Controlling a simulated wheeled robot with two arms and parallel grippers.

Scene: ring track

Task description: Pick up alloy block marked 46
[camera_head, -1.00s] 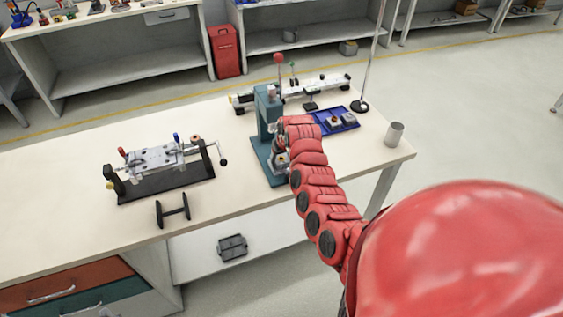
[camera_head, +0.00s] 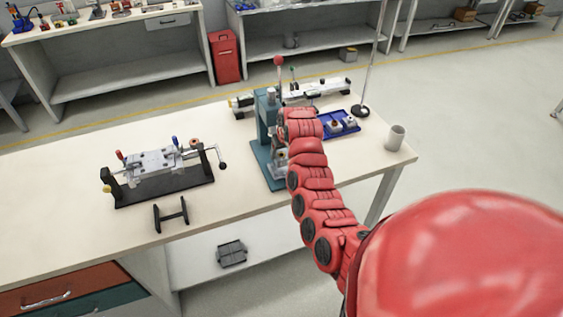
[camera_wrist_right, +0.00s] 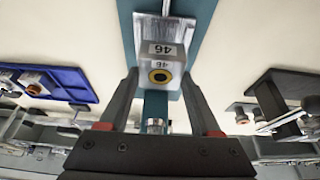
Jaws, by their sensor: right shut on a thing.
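The alloy block marked 46 (camera_wrist_right: 150,67) is silver-grey, with a white label reading 46 and a dark ring around an orange centre. It sits between the two dark fingers of my right gripper (camera_wrist_right: 160,77) in the right wrist view, and the gripper is shut on it. It is at the teal press (camera_head: 264,125) on the bench; whether it touches the press base I cannot tell. In the head view my red right arm hides most of the right gripper (camera_head: 280,161). My left gripper is not in view.
A blue tray (camera_head: 352,130) with small blocks lies right of the press, near a grey cup (camera_head: 395,138). A clamp fixture (camera_head: 160,165) and a small black stand (camera_head: 171,214) are on the left. The bench between the fixture and press is clear.

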